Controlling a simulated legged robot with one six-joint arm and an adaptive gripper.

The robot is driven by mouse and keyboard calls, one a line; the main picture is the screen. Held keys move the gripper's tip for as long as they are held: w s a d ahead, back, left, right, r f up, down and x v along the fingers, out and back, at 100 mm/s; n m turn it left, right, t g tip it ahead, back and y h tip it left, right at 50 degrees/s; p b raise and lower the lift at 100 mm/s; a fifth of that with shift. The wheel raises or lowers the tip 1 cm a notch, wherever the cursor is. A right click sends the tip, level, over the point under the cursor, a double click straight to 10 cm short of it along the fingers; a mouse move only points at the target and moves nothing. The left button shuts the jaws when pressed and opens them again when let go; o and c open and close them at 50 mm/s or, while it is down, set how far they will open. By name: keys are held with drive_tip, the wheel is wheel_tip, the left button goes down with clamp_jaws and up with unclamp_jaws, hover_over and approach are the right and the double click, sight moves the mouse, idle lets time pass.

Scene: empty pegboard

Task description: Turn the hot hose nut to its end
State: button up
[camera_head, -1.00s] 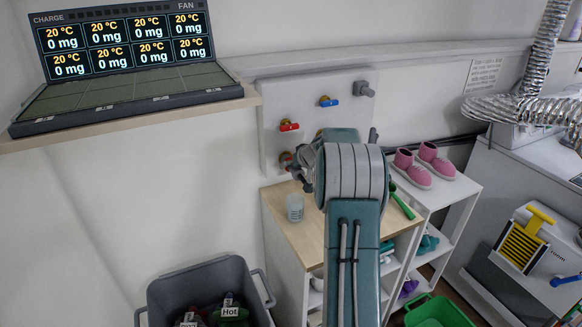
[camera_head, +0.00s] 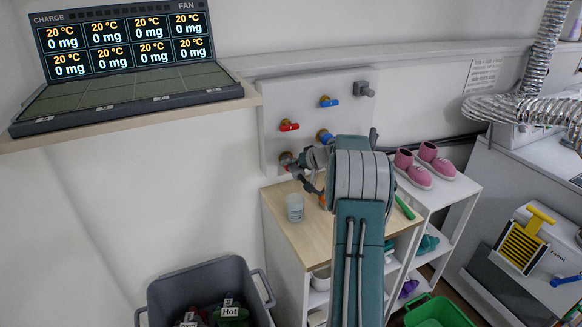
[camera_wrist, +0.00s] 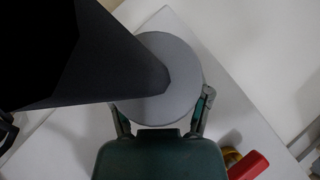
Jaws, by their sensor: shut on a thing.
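The wall panel (camera_head: 273,108) carries a red valve handle (camera_head: 288,126) and a blue valve handle (camera_head: 328,102). My gripper (camera_head: 291,162) is at the lower left fitting, below the red handle, and partly hides it. In the wrist view my gripper (camera_wrist: 163,112) has a finger on each side of a round grey piece (camera_wrist: 180,60), which I take for the hot hose nut, and is shut on it. A large dark shape covers the left of that piece. The red handle (camera_wrist: 249,166) shows at the lower right there.
A blue fitting (camera_head: 324,136) sits to the right of my gripper on the panel. Below are a wooden shelf top with a clear cup (camera_head: 295,208), and pink shoes (camera_head: 425,166) on a white rack. A grey bin (camera_head: 208,287) stands at the lower left.

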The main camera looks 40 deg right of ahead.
drive_tip(key=shift+d, duration=0.1)
idle(0.7)
drive_tip(key=o, duration=1.2)
drive_tip(key=shift+s, duration=0.1)
drive_tip(key=v, duration=1.1)
drive_tip(key=shift+s+d, duration=0.35)
drive_tip(key=shift+a, duration=0.1)
